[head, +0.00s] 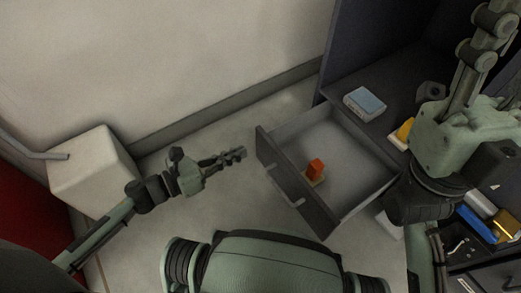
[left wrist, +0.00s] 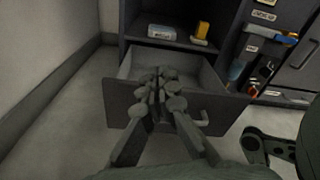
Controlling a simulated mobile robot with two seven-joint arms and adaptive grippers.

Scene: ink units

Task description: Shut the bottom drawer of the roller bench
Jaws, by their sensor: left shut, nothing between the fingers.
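The bottom drawer (head: 290,188) of the dark roller bench (head: 375,60) stands pulled out, its front panel facing my left gripper. A light bar handle (head: 299,201) sits on the panel; it also shows in the left wrist view (left wrist: 203,120). An orange object (head: 316,167) is inside the drawer. My left gripper (head: 240,153) is shut and empty, just left of the panel's far end; a gap shows between them in the head view. In the left wrist view its fingertips (left wrist: 158,75) overlap the drawer. My right gripper (head: 496,35) is raised at the upper right, its tips cut off.
A white block (head: 92,170) stands by the wall on the left. Bins with tools (head: 482,225) are at the right. The floor left of the drawer is clear.

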